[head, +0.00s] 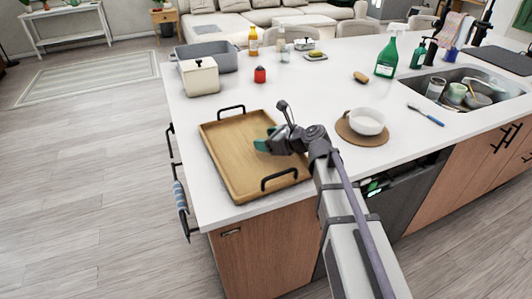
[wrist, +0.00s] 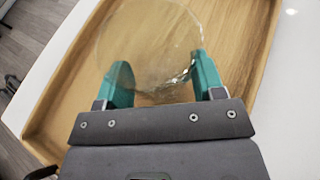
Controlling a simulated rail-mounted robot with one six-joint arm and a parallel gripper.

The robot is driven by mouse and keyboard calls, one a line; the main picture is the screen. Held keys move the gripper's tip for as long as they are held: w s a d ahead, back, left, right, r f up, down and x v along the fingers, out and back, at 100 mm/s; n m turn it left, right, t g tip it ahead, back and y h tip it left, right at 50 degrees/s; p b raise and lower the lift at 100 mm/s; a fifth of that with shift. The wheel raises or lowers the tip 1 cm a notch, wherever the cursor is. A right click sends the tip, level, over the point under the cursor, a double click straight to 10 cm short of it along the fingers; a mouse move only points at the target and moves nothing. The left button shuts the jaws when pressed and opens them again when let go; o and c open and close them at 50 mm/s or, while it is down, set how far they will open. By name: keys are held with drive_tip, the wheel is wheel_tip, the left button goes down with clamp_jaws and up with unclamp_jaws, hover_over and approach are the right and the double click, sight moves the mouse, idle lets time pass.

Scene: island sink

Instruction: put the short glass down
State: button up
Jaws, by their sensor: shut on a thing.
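The short glass (wrist: 150,45) is clear and shows in the wrist view between the two teal fingertips of my gripper (wrist: 158,82). My gripper is shut on the glass. In the head view my gripper (head: 268,143) is over the wooden tray (head: 225,150), right of its middle. The glass cannot be made out in the head view. The tray has a raised rim and two black handles, and its visible floor is bare. I cannot tell whether the glass touches the tray floor.
A white bowl (head: 367,121) on a round brown mat stands right of the tray. A sink with dishes (head: 465,92) is at the right. The counter's left edge runs close to the tray.

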wheel_tip(320, 180, down, 3)
drive_tip(key=shift+r+b, duration=0.1)
drive_tip(key=shift+b, duration=0.6)
drive_tip(key=shift+r, duration=0.2)
drive_tip(key=shift+f, duration=0.15)
drive_tip(key=o, duration=1)
drive_tip(key=shift+r+p, duration=0.3)
drive_tip(key=shift+p, duration=0.1)
drive_tip(key=p+v, duration=0.4)
drive_tip(key=v, duration=0.7)
drive_tip(key=shift+s+d, duration=0.25)
drive_tip(key=shift+d, duration=0.15)
